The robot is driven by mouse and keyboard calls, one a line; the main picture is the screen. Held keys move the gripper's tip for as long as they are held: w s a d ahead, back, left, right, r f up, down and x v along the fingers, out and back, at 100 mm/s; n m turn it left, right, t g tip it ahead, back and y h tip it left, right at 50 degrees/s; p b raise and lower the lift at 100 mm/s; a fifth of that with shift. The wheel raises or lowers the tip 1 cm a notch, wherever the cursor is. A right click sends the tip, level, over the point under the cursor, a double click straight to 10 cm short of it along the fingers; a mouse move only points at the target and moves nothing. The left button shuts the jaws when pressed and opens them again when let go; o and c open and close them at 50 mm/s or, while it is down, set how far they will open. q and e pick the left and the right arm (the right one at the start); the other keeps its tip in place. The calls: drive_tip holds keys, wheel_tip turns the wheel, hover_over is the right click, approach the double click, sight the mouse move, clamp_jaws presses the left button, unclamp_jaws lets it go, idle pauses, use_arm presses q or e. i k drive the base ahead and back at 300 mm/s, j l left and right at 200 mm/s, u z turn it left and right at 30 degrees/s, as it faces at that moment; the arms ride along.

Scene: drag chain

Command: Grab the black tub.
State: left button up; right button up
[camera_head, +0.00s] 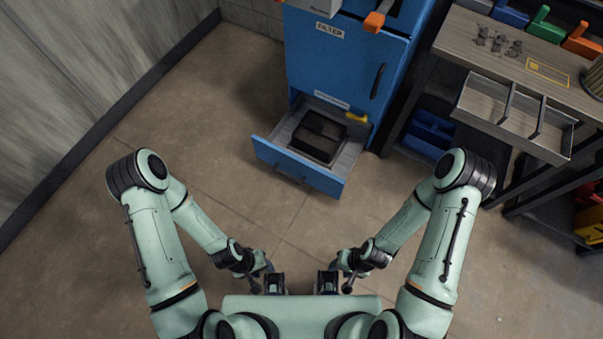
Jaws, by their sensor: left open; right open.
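The black tub (319,134) sits in the pulled-out bottom drawer (323,180) of a blue cabinet, ahead of me near the picture's middle. Its dark top and sides show from above. My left gripper (275,283) and my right gripper (327,283) are both low in front of my body, side by side with a gap between them. Both are open, with nothing seen in them. They are well short of the drawer and do not touch the tub. Their fingertips are small and hard to make out.
The blue cabinet (345,60) has a closed door above the drawer. A workbench (515,60) with an open divided tray (513,112) stands at right. A blue bin (428,132) is under it. A wall (70,80) runs along the left. Floor between me and the drawer is clear.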

sight(318, 136)
drive_tip(key=i+u, duration=0.35)
drive_tip(key=i, duration=0.3)
drive_tip(key=i+l+u, duration=0.15)
drive_tip(key=i+u, duration=0.2)
drive_tip(key=i, duration=0.3)
